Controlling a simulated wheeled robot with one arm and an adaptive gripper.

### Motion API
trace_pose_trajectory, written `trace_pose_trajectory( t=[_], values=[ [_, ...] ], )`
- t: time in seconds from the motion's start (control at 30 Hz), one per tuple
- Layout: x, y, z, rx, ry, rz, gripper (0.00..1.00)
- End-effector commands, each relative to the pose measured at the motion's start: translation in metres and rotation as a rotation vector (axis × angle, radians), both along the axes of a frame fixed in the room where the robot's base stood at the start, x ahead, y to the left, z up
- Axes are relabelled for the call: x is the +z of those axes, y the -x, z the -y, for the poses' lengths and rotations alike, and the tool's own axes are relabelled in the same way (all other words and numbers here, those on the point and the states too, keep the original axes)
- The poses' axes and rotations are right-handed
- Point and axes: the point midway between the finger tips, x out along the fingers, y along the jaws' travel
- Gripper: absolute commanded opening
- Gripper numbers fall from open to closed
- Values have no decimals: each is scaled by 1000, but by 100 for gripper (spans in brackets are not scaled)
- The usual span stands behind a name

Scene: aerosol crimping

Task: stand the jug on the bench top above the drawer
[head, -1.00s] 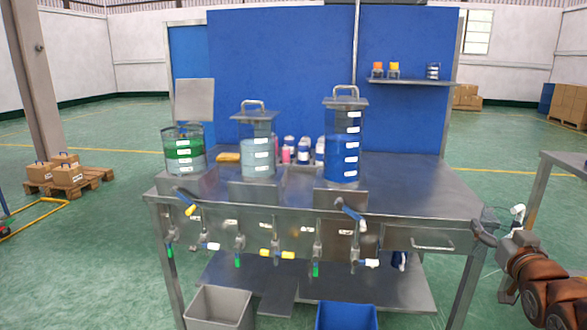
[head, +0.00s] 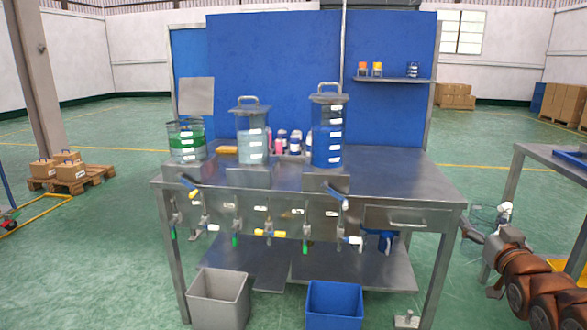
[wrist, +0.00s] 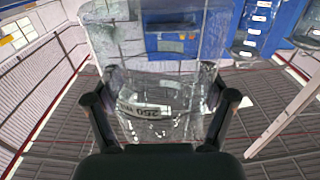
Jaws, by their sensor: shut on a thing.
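My gripper (head: 472,231) is at the right of the head view, beyond the bench's right end and apart from it. In the wrist view my gripper (wrist: 160,78) is shut on the clear jug (wrist: 155,108), with a finger on each side. The drawer (head: 395,218) is at the bench's front right and looks closed. The bench top (head: 408,184) above it is bare.
Clear tanks stand on the bench's left and middle, including a tank of blue liquid (head: 326,130). Valves with coloured handles stick out in front. A grey bin (head: 218,300) and a blue bin (head: 334,305) stand below. Another table (head: 560,158) is at the right.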

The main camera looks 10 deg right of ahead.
Motion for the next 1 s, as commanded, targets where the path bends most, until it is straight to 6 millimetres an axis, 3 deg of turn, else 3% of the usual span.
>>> trace_pose_trajectory(
  t=[0.27,0.47,0.77,1.0],
  values=[
    [-10,-29,-11,23,1,-4,41],
    [-21,-65,-28,51,-1,-4,41],
    [-36,-126,-70,99,1,-3,41],
    [-46,-172,-117,144,1,-1,41]
  ],
)
